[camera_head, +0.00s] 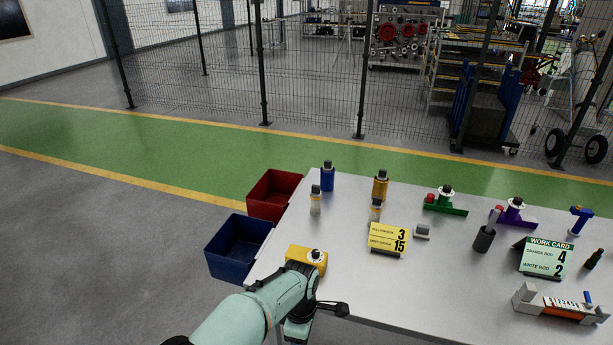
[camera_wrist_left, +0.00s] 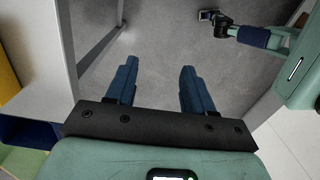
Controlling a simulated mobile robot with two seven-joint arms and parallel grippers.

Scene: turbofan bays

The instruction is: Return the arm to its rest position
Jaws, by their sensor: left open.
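My left arm (camera_head: 255,305) is teal and comes in from the bottom left of the head view. It bends down at the table's near left edge, beside a yellow block-shaped fixture (camera_head: 306,260) with a white round top. Its fingers cannot be made out there. In the left wrist view my left gripper (camera_wrist_left: 159,75) has two blue fingers spread apart, with nothing between them and grey floor beyond.
Open floor lies left.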

